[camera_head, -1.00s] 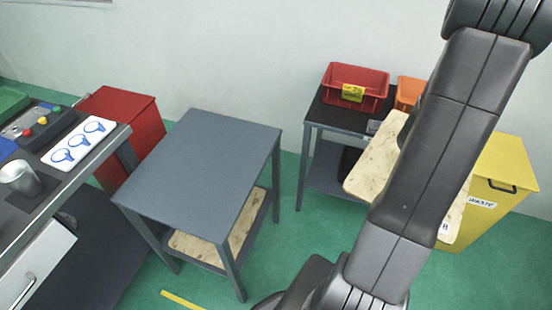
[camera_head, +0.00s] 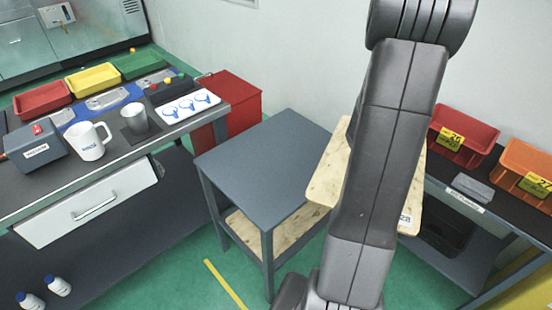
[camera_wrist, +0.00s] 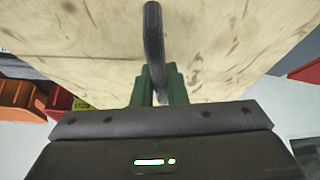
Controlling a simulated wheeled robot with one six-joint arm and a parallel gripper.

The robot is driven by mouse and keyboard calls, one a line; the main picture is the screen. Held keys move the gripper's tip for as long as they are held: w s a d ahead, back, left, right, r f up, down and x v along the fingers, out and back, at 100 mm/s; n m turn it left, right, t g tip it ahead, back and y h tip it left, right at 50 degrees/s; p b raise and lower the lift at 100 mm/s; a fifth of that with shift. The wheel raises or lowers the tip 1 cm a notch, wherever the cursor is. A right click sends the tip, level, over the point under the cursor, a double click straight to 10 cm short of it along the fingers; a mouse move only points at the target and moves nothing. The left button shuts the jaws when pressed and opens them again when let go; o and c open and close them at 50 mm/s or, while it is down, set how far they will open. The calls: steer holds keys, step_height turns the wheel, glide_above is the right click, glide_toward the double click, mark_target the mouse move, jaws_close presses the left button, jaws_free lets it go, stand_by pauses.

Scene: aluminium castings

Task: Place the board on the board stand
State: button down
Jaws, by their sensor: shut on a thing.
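The board (camera_head: 330,178), a pale wooden slab with dark marks, is held up behind my arm in the head view, which hides its middle. It fills the top of the wrist view (camera_wrist: 90,45). My gripper (camera_wrist: 158,85) has green fingers shut on a dark upright handle (camera_wrist: 153,35) on the board. The grey stand (camera_head: 262,155) has a bare flat top and stands left of the board. The board's left edge overlaps the right side of the stand's top in the head view; I cannot tell the height between them.
A lower shelf (camera_head: 280,232) of the stand holds a wooden panel. At left is a workbench (camera_head: 100,175) with a mug, a metal cup and trays. A red cabinet (camera_head: 235,100) stands behind the stand. At right, a dark table carries red (camera_head: 462,130) and orange bins (camera_head: 525,170).

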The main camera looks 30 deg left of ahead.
mark_target(326, 152)
steer(key=a+b, duration=0.2)
steer(key=a, duration=0.3)
steer(key=s+a+f+n+b, duration=0.1)
steer(key=a+b, duration=0.2)
steer(key=a, duration=0.2)
steer(key=a+n+y+b, duration=0.1)
steer(key=a+b, duration=0.2)
steer(key=a, duration=0.2)
steer(key=shift+s+f, duration=0.2)
steer(key=shift+s, duration=0.05)
steer(key=s+a+n+y+b, duration=0.1)
steer(key=s+a+b, duration=0.25)
steer(key=a, duration=0.25)
steer(key=s+a+n+b, duration=0.1)
steer(key=s+a+b, duration=0.2)
steer(key=s+a, duration=0.3)
steer(key=shift+g, duration=0.3)
steer(key=f+b, duration=0.1)
steer(key=f, duration=0.2)
steer(key=w+f, duration=0.1)
steer(key=f, duration=0.2)
steer(key=a+f+b, duration=0.1)
steer(key=f, duration=0.3)
steer(key=shift+w+b, duration=0.2)
steer(key=shift+b, duration=0.15)
steer(key=shift+f, duration=0.15)
steer(key=c, duration=1.5)
jaws_free()
steer(key=shift+d, duration=0.1)
steer(key=shift+o, duration=0.2)
